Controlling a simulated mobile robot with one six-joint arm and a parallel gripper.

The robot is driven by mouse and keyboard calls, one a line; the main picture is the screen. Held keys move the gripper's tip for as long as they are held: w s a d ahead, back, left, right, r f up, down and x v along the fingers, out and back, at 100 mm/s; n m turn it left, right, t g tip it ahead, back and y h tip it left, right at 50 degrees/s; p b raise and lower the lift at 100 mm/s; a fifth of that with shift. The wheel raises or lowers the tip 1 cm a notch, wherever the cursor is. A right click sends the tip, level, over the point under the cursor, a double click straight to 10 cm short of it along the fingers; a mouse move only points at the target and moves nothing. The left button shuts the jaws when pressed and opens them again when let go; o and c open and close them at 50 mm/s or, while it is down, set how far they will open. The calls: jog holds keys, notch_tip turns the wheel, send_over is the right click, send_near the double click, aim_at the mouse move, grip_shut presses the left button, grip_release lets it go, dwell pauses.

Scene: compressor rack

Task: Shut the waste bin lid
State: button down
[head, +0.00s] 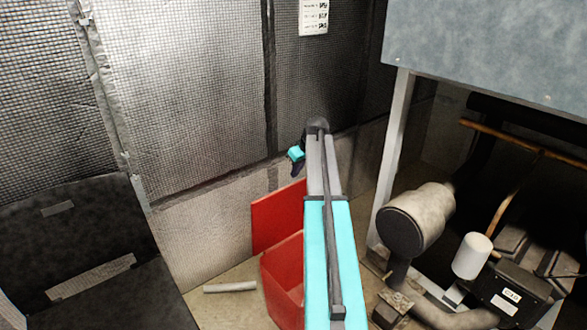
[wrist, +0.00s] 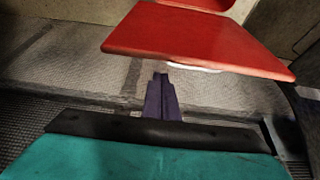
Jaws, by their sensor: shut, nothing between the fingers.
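The red waste bin (head: 283,283) stands on the floor, partly hidden behind my arm. Its red lid (head: 278,216) is open, raised at the bin's far side. In the wrist view the lid (wrist: 195,38) is a broad red panel beyond my fingertips, with a pale strip under its lower edge. My gripper (head: 297,169) is small and partly hidden by my arm, above the lid near the wall. In the wrist view my gripper (wrist: 161,82) has its dark fingers together and empty. A gap seems to show between fingertips and lid, but contact is hard to judge.
A black box-like unit (head: 90,260) stands at the left. A pale tube (head: 230,287) lies on the floor left of the bin. The compressor rack (head: 397,140) with machinery (head: 415,220) is close on the right. The mesh-covered wall (head: 185,90) is behind.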

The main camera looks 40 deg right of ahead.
jog(key=shift+s+a+f, duration=0.1)
jog(key=shift+s, duration=0.75)
jog(key=shift+s+a, duration=0.1)
jog(key=shift+a, duration=0.05)
